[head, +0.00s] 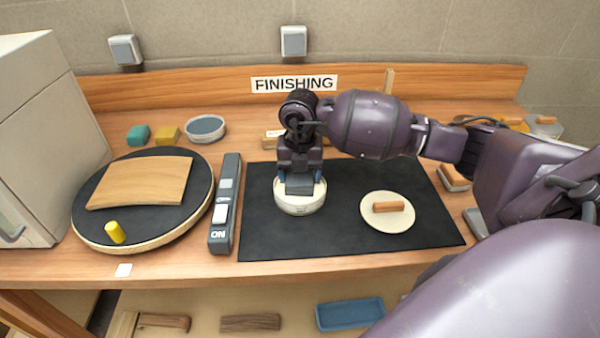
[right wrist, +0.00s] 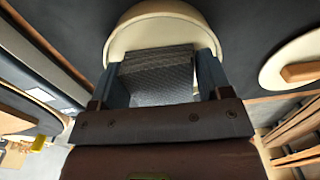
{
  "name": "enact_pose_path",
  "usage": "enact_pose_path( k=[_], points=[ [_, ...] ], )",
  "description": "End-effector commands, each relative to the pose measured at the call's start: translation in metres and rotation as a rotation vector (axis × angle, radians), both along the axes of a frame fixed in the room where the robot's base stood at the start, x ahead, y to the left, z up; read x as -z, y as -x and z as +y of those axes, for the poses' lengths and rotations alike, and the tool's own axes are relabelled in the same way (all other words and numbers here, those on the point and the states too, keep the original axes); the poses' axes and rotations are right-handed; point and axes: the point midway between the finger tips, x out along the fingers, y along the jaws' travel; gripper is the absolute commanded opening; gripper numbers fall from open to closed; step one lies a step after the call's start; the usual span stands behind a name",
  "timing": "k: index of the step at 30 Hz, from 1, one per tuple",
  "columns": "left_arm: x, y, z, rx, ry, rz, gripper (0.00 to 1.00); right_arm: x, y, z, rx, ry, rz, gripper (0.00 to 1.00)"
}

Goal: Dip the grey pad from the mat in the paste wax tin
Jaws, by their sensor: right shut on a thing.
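My right gripper (head: 300,180) reaches down over the round cream tin (head: 299,208) on the black mat (head: 340,238). It is shut on the grey pad (right wrist: 157,80), which shows between the two fingers in the right wrist view. The tin (right wrist: 150,35) lies just beyond the pad there. The pad's lower edge is at the tin's opening, but I cannot tell whether it touches the wax. The gripper hides part of the tin's top. My left gripper is not in view.
A cream disc (head: 376,222) with an orange-brown block (head: 388,207) on it lies right of the tin. A grey switch bar (head: 224,210) stands along the mat's left edge. Left of that is a round turntable (head: 140,238) bearing a wooden board (head: 140,183) and a yellow cylinder (head: 115,232).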

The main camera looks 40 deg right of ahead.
Motion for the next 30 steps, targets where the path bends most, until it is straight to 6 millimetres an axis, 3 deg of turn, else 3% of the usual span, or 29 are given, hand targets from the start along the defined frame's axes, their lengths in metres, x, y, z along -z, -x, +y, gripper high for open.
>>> enact_pose_path(
  k=[30],
  points=[
    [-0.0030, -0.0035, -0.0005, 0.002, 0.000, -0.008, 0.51, 0.0059, 0.0020, 0.0006, -0.001, -0.002, 0.009, 0.53]
  ],
)
